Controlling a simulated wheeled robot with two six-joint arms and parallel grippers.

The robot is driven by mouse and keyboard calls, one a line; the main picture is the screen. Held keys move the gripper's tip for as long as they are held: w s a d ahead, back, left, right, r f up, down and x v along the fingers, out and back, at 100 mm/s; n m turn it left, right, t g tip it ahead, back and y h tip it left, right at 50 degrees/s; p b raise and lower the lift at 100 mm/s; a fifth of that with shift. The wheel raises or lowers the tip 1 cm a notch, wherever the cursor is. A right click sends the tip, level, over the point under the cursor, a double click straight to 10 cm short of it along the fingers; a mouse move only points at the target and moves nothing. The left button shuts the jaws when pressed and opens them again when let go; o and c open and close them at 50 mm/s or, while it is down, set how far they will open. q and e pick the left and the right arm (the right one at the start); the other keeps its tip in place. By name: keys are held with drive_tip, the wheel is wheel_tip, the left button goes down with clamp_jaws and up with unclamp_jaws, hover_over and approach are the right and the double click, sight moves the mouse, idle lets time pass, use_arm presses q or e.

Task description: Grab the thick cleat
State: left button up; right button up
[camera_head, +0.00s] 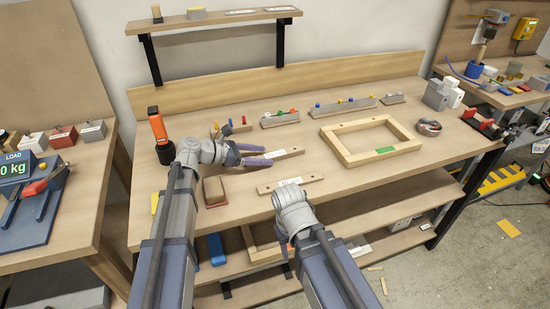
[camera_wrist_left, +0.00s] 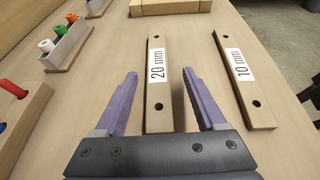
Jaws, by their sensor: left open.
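The thick cleat, a wooden strip labelled 20 mm (camera_wrist_left: 155,105), lies flat on the workbench; it also shows in the head view (camera_head: 288,154). My left gripper (camera_wrist_left: 160,74) is open. In the left wrist view its two purple fingers appear on either side of the cleat, with a gap to each. In the head view the gripper (camera_head: 256,155) is at the cleat's left end. A thinner-looking strip labelled 10 mm (camera_wrist_left: 241,75) lies beside it, nearer the bench front. My right gripper (camera_head: 285,246) is mostly hidden behind its own arm, low at the bench front.
A wooden frame (camera_head: 345,157) with a green label lies to the right. Trays with coloured pieces (camera_head: 280,120) stand behind the cleats. An orange-and-black tool (camera_head: 158,132) stands at the left, and a brown block (camera_head: 214,190) sits near the front. Bare bench (camera_head: 340,185) shows right of the strips.

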sight(273, 155)
use_arm(q)
drive_tip(key=b+x, duration=0.1)
drive_tip(key=x, duration=0.3)
drive_tip(key=shift+w, duration=0.2)
drive_tip(key=shift+r, duration=0.1)
clamp_jaws()
idle(0.3)
